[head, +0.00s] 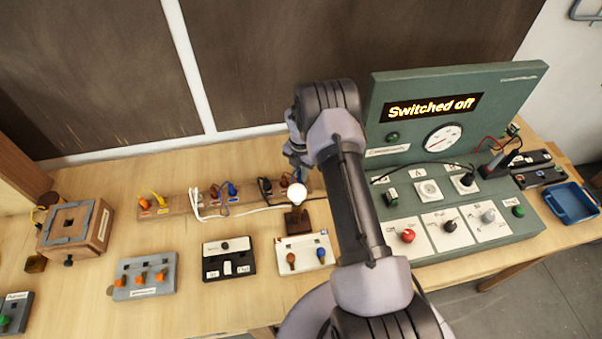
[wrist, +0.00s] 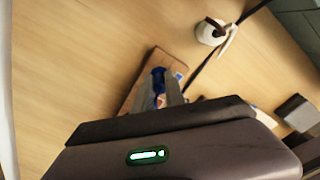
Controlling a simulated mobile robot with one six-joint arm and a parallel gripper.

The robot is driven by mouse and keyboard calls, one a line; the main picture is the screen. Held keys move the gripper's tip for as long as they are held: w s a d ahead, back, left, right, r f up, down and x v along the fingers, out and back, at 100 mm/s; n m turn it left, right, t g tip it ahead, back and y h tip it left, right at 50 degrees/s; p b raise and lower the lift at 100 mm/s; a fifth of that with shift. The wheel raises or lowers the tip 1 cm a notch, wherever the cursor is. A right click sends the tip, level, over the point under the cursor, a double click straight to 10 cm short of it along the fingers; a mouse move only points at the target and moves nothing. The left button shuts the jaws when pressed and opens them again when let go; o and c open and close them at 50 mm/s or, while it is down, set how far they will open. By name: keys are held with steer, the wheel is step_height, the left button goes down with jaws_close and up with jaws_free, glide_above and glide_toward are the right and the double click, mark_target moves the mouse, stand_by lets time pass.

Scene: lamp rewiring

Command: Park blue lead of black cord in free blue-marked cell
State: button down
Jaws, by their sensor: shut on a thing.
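My gripper (head: 292,150) is above the right end of the wooden strip (head: 180,207), partly hidden by my arm in the head view. In the wrist view my gripper (wrist: 166,88) is shut on a blue lead (wrist: 158,78), over the end of the wooden strip (wrist: 135,88). Blue-and-white marking shows beside the fingers. A black cord (wrist: 205,72) runs up from near the fingers. In the head view a black lead (head: 265,186) and a blue lead (head: 232,188) sit on the strip. I cannot tell which cells are free.
A lamp bulb (head: 297,194) on a brown base stands in front of the strip's right end. White cord (head: 240,212) lies along the strip. Switch boxes (head: 228,259) stand in front. Bare table lies between.

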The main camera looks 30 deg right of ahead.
steer(key=shift+f+b, duration=0.55)
stand_by(0.4)
steer(key=c, duration=1.3)
jaws_free()
